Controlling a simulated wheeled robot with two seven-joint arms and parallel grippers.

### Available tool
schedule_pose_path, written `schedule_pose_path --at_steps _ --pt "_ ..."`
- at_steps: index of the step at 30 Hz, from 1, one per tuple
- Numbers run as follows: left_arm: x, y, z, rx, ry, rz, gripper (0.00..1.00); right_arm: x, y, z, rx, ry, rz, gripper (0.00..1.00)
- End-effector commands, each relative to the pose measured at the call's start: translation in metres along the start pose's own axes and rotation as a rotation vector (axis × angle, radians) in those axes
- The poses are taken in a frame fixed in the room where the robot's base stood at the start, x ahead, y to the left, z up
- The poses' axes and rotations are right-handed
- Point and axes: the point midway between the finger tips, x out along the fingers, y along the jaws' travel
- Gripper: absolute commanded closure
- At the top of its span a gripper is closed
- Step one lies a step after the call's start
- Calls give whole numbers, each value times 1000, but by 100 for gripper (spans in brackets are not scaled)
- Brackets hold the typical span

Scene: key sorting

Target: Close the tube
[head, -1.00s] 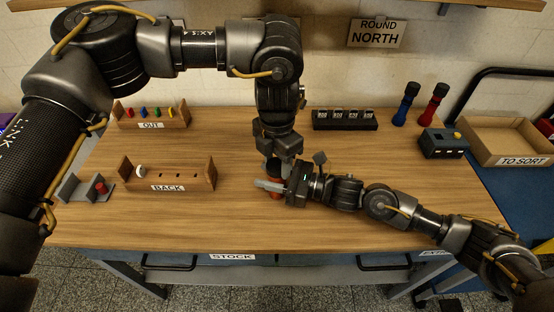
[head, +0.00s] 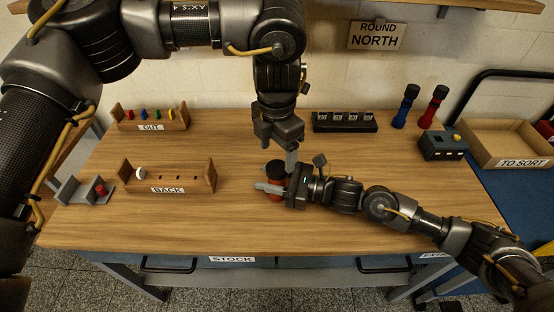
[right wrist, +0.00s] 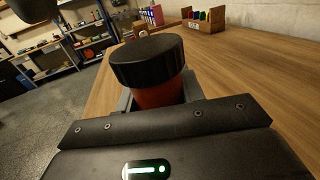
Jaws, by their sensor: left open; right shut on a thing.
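A red tube (right wrist: 158,94) stands roughly upright on the table, with its black cap (right wrist: 148,60) on its top. In the head view the cap (head: 275,167) shows above a little of the red body. I cannot tell how tightly the cap sits. My right gripper (head: 271,188) is shut around the red body from the right, below the cap. My left gripper (head: 280,150) points down just above the cap, open and apart from it.
The BACK rack (head: 183,188) and OUT rack (head: 152,126) are at left. A dark block (head: 345,126) stands at the back. The middle table is mostly clear.

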Motion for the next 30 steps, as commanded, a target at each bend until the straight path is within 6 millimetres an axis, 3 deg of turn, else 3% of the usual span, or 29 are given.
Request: schedule_pose_path --at_steps 3,10,15,24,25,30 --pt "-27 1 1 0 -4 5 29 0 0 0 0 1 -1 100" --pt "-62 0 0 1 -2 3 29 0 0 0 0 1 0 100" --pt "-73 0 0 1 0 1 29 0 0 0 0 1 0 100" --pt "-75 0 0 2 0 0 29 0 0 0 0 1 -1 100" --pt "-75 0 0 2 0 0 29 0 0 0 0 1 -1 59" --pt "-75 0 0 2 0 0 29 0 0 0 0 1 -1 37"
